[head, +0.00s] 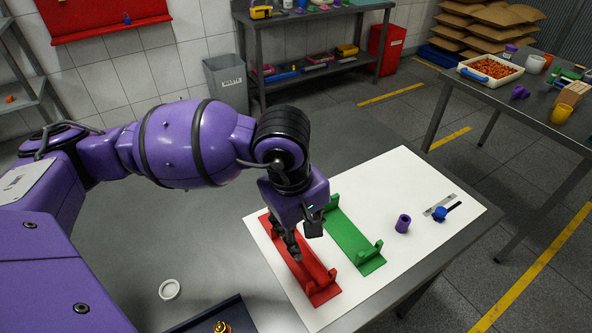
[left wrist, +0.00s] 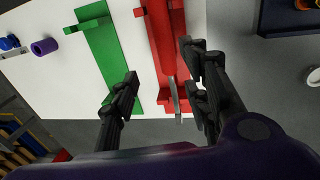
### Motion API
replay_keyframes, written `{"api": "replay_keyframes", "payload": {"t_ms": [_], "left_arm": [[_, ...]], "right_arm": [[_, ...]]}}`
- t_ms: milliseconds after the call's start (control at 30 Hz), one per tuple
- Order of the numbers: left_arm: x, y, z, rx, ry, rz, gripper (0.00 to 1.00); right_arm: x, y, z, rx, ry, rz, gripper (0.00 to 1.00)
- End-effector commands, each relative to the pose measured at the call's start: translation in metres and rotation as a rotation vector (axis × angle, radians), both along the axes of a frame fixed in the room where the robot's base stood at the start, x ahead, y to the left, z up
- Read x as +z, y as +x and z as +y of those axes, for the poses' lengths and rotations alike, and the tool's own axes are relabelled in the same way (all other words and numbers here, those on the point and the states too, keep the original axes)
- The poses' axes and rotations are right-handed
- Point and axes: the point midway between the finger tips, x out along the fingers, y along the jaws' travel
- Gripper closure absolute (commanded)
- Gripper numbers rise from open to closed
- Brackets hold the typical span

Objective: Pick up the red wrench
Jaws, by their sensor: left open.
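A red holder (head: 311,276) with upright end brackets lies on the white mat (head: 400,185). In the left wrist view, a thin grey metal piece (left wrist: 175,97) shows at the near end of the red holder (left wrist: 163,40). It may be part of the red wrench, but I cannot tell for sure. My left gripper (head: 303,242) is over the red holder, pointing down, and hides part of it. In the left wrist view my left gripper (left wrist: 160,72) is open, its fingers apart on either side of the grey piece, with nothing held. My right gripper is not in view.
A green holder (head: 350,238) lies beside the red one. A purple cylinder (head: 403,223), a blue-and-black tool (head: 441,213) and a metal strip (head: 437,205) are on the mat's right. A white ring (head: 169,289) and a dark tray (head: 215,312) are at front left.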

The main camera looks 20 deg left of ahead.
Motion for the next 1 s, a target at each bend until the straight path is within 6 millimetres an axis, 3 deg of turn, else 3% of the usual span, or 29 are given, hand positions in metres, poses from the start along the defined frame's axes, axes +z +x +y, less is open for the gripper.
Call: {"api": "replay_keyframes", "payload": {"t_ms": [300,533,833,1000], "left_arm": [[-0.035,0.000,-0.004,0.001,-0.001,0.003,0.57],[-0.068,0.000,-0.006,0.001,-0.003,0.003,0.57],[-0.076,0.001,-0.006,0.001,-0.001,0.003,0.57],[-0.076,0.001,-0.007,0.001,-0.001,0.003,0.77]], "right_arm": [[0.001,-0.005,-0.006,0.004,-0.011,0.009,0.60],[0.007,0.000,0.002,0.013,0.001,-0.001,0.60],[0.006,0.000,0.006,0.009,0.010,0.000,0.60],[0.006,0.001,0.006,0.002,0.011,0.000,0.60]]}}
